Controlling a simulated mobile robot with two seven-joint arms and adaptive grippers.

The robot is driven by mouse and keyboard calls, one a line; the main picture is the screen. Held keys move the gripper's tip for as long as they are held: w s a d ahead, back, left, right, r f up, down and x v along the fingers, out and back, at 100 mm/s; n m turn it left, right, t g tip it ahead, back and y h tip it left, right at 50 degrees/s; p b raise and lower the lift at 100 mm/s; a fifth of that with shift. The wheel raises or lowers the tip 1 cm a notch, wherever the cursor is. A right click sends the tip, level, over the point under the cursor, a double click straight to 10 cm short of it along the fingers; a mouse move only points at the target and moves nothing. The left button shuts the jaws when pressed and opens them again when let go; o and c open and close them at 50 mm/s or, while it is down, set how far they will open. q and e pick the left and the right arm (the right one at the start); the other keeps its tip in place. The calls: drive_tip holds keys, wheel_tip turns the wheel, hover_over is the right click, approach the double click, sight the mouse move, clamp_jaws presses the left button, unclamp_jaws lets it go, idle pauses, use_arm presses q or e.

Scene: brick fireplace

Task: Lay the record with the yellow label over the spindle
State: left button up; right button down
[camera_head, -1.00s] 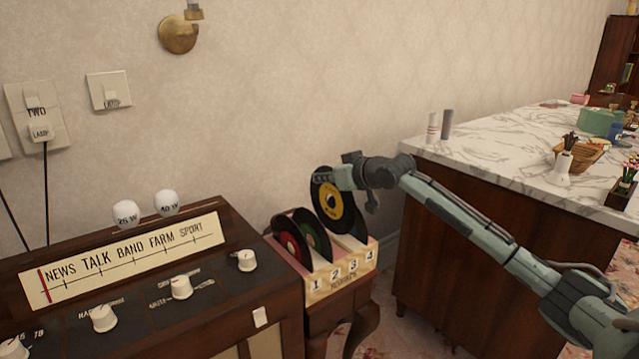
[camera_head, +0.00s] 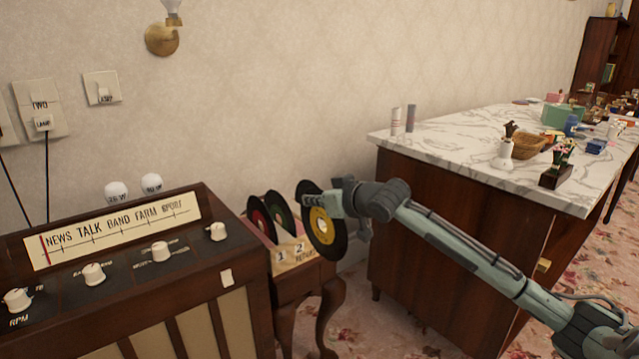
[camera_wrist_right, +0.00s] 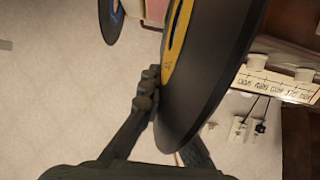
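The black record with the yellow label (camera_head: 325,232) is held upright in front of the right part of the record rack (camera_head: 291,262). My right gripper (camera_head: 338,204) is shut on its rim. In the right wrist view, the record (camera_wrist_right: 212,75) stands between the fingers (camera_wrist_right: 160,105), with part of its yellow label showing and the far finger mostly hidden behind it. I see no spindle or turntable. My left gripper is not in view.
A wooden radio cabinet (camera_head: 120,318) with knobs stands left of the rack. A marble-topped counter (camera_head: 450,140) holding small items stands to the right, behind my right arm. Patterned floor (camera_head: 400,335) shows between them.

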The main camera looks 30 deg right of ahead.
drive_tip(key=s+a+f, duration=0.3)
drive_tip(key=s+a, duration=0.6)
drive_tip(key=a, duration=0.1)
drive_tip(key=s+a+f+h, duration=0.1)
drive_tip(key=s+a+f, duration=0.3)
drive_tip(key=s+a, duration=0.5)
drive_tip(key=shift+s+a+m, duration=0.2)
drive_tip(key=shift+a+m, duration=0.2)
drive_tip(key=shift+a, duration=0.1)
